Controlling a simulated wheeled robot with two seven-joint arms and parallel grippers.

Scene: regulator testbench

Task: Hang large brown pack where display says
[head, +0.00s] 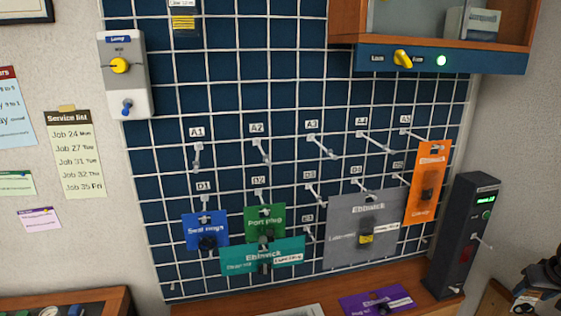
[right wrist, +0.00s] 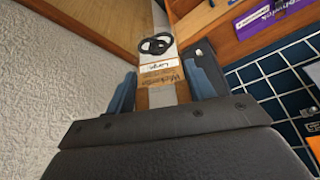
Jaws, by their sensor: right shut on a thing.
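My right gripper (head: 541,284) is at the lower right edge of the head view, beside the dark display box. The dark display box (head: 466,235) has a small lit green screen (head: 487,200), too small to read. The wall grid (head: 290,85) carries hooks labelled in rows, among them A1 to A5. Hooks A1 (head: 197,157), A2, A3 and A4 look empty. My left gripper is not in view.
Blue (head: 192,228), green (head: 264,219), teal (head: 240,257), grey (head: 348,226) and orange (head: 426,184) packs hang on the grid. A purple pack (head: 362,301) lies on the wooden bench. A shelf with a yellow knob (head: 403,58) juts out at upper right.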

